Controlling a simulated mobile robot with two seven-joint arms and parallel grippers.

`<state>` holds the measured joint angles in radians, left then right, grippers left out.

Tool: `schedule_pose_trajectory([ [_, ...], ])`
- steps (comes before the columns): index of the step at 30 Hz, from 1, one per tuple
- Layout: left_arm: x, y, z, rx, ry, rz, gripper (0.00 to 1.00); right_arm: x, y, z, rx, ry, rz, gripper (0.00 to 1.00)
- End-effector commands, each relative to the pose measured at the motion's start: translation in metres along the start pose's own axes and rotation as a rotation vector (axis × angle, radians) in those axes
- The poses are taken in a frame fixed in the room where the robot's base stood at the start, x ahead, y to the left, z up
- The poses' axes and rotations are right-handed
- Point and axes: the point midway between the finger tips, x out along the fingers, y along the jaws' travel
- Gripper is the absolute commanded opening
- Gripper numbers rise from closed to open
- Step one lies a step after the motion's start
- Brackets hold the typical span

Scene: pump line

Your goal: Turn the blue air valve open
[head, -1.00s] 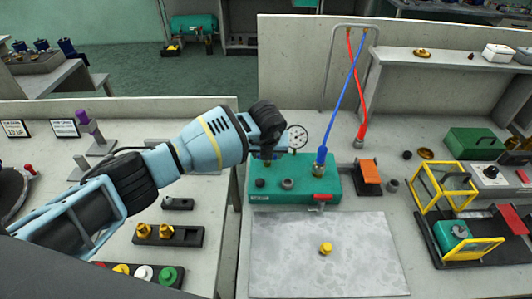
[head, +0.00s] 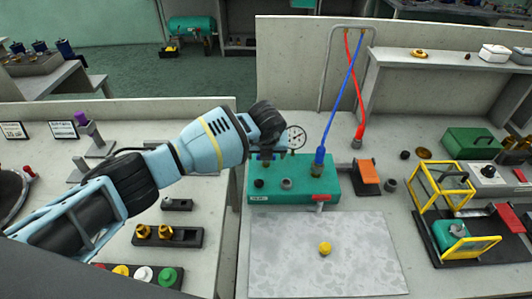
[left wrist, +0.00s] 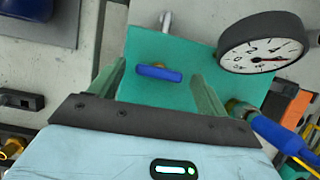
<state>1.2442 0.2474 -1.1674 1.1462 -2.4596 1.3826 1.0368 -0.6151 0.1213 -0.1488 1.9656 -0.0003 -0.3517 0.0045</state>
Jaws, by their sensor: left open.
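The blue air valve handle (left wrist: 160,73) is a short blue bar on top of the green pump block (left wrist: 150,105). In the left wrist view it lies crosswise between the two fingers of my left gripper (left wrist: 158,88), with a gap on either side. The gripper is open, and I see no contact with the handle. In the head view my left gripper (head: 267,156) is over the back left of the green block (head: 300,192), and my wrist covers most of the valve. My right gripper is not in view.
A pressure gauge (head: 296,137) stands close right of my left gripper. A blue hose (head: 338,110) joins the block at right; a red hose (head: 359,115) hangs behind. A red lever (head: 321,197) is at the block's front. A grey mat (head: 290,260) with a yellow knob (head: 325,248) lies in front.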

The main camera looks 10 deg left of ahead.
Motion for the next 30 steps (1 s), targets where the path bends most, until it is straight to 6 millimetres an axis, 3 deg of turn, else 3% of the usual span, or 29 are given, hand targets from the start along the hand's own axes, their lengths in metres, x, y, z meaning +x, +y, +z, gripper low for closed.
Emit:
schedule_pose_trajectory([
  [5,-0.011,0.0,0.001,0.0,-0.003,0.0,0.76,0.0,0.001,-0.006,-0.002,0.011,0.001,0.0],
  [12,-0.051,0.0,0.003,0.0,-0.007,-0.003,0.76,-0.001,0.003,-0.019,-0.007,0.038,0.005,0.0],
  [18,-0.072,0.0,0.001,0.001,-0.003,-0.001,0.76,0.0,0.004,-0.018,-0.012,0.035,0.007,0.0],
  [30,-0.078,0.0,0.0,-0.001,0.0,0.0,0.76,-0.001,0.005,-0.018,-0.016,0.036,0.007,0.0],
])
